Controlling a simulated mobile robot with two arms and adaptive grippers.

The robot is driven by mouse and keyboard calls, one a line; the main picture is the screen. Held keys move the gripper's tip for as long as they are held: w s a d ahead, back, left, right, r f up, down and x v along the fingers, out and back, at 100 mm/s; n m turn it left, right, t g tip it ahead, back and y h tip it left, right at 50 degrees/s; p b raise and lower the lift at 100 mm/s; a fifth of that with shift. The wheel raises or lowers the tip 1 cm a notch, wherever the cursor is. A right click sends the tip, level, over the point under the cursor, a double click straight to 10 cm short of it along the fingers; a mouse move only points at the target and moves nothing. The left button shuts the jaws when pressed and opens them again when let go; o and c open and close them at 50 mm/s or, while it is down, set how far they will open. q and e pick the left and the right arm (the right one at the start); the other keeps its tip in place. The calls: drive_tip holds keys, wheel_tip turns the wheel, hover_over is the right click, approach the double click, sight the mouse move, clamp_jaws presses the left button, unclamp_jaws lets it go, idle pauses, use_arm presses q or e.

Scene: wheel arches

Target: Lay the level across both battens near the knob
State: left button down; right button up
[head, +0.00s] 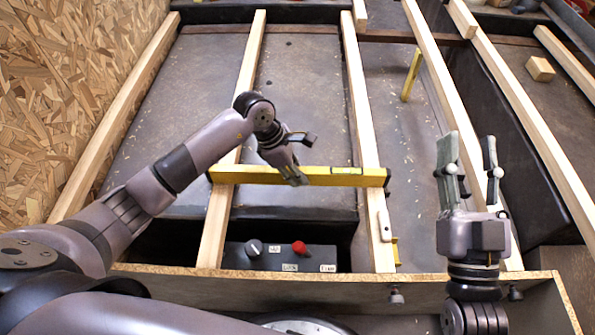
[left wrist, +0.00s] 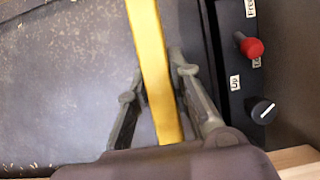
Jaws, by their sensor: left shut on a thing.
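The yellow level (head: 335,176) spans crosswise over the left batten (head: 240,115) and the right batten (head: 362,120), its ends reaching a little past both. I cannot tell whether it touches them or is just above. My left gripper (head: 296,181) is shut on the level near its middle; in the left wrist view the fingers (left wrist: 160,80) stand on either side of the level (left wrist: 150,50). The red knob (head: 299,247) and a dark knob with a white mark (left wrist: 263,111) sit on a dark control box, nearer than the level. My right gripper (head: 468,165) is open and empty, right of the battens.
The dark control box (head: 235,260) carries small labels. A chipboard edge (head: 340,278) runs across the front. More battens (head: 500,75) run along the right. Another yellow tool (head: 411,75) stands farther back, and a wood block (head: 540,69) lies at the right. A chipboard wall closes the left.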

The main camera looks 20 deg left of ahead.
use_arm(q)
drive_tip(key=c, duration=1.4)
unclamp_jaws()
drive_tip(key=shift+o, duration=0.2)
drive_tip(key=v, duration=1.2)
drive_tip(key=shift+s, duration=0.1)
